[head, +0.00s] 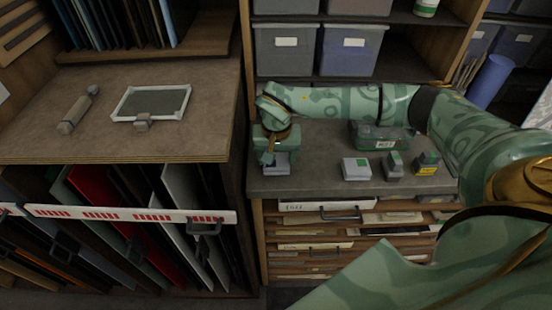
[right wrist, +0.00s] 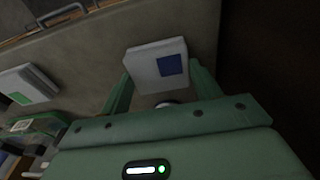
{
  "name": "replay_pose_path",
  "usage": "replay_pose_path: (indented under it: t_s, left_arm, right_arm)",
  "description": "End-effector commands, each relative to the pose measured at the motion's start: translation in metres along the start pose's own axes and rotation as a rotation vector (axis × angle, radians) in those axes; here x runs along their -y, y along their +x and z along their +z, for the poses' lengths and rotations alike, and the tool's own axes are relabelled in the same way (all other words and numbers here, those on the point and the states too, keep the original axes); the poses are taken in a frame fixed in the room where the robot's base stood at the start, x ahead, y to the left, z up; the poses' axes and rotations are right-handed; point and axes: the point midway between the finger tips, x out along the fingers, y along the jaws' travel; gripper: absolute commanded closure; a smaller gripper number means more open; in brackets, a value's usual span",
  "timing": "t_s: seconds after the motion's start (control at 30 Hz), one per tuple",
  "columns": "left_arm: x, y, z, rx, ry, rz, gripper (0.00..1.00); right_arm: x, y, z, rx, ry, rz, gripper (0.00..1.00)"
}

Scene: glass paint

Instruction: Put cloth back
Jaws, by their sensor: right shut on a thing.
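A pale, square, folded-looking pad with a blue patch, which I take to be the cloth (head: 282,167), is at the left end of the grey counter. It shows clearly in the right wrist view (right wrist: 148,72). My right gripper (head: 275,157) is shut on it, with a green finger on each side in the right wrist view. I cannot tell whether the pad touches the counter. A similar pale pad with a green patch (head: 356,168) lies apart on the counter to the right. My left gripper is not in view.
On the counter (head: 318,182) are a green-tagged grey block (head: 394,165), a yellow-tagged block (head: 427,163) and a labelled green case (head: 380,137). Grey bins (head: 286,50) stand on the shelf behind. The left worktop holds a framed panel (head: 152,103) and a grey tool (head: 75,112).

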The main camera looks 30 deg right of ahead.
Motion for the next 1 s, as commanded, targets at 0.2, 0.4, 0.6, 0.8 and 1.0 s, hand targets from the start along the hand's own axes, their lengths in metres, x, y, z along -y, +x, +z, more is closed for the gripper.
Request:
replay_pose_path:
  t_s: [0.2,0.4,0.6,0.8,1.0]
  left_arm:
    - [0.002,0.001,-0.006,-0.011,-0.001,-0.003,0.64]
    - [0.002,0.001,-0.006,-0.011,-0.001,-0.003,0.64]
    - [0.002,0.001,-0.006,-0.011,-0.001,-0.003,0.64]
    - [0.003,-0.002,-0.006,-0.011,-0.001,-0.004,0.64]
    - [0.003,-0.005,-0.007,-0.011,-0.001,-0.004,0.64]
  right_arm:
    - [0.000,0.010,0.002,0.001,-0.001,0.000,0.55]
    - [0.000,0.010,0.002,0.001,0.000,0.001,0.15]
    - [0.000,0.009,0.002,0.001,0.000,0.000,0.15]
    - [0.000,-0.017,0.000,-0.004,0.000,-0.002,0.15]
    - [0.001,-0.064,0.000,-0.004,-0.001,-0.003,0.15]
